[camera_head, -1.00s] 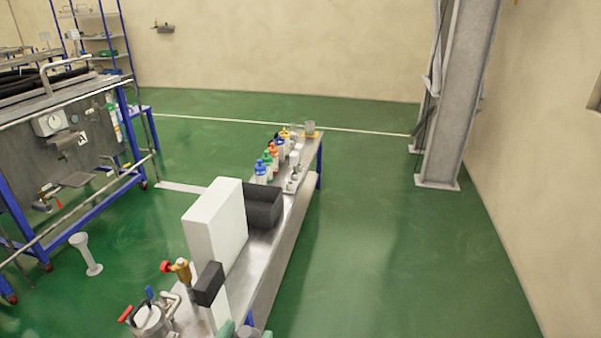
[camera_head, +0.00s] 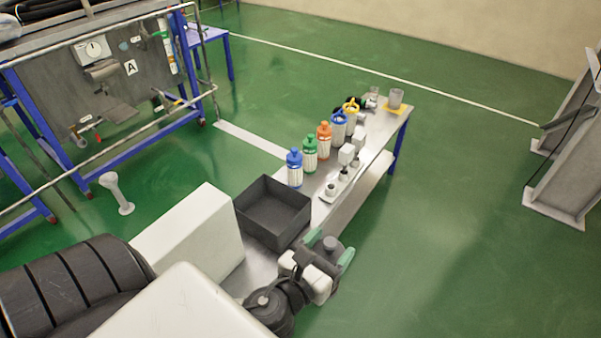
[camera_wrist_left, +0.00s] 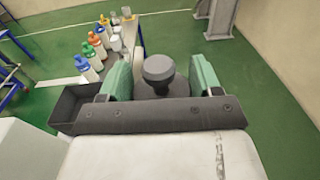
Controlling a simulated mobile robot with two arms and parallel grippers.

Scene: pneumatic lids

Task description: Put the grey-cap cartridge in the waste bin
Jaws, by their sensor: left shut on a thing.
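The grey-cap cartridge (camera_head: 329,243) is between the green fingers of my left gripper (camera_head: 318,256), which is shut on it. In the left wrist view the round grey cap (camera_wrist_left: 158,68) points up between the fingers, and the cartridge's lower part is hidden. A dark open-topped box (camera_head: 262,227), apparently the waste bin, stands on the bench to the left of my gripper and looks empty. It also shows at the left of the left wrist view (camera_wrist_left: 62,118). The gripper is beside the box, not over it. My right gripper is not in view.
Blue (camera_head: 294,168), green (camera_head: 310,153) and orange (camera_head: 324,139) capped cartridges, with others, line the bench beyond the box. Small white fittings (camera_head: 346,154) stand beside them. A white block (camera_head: 195,236) is left of the box.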

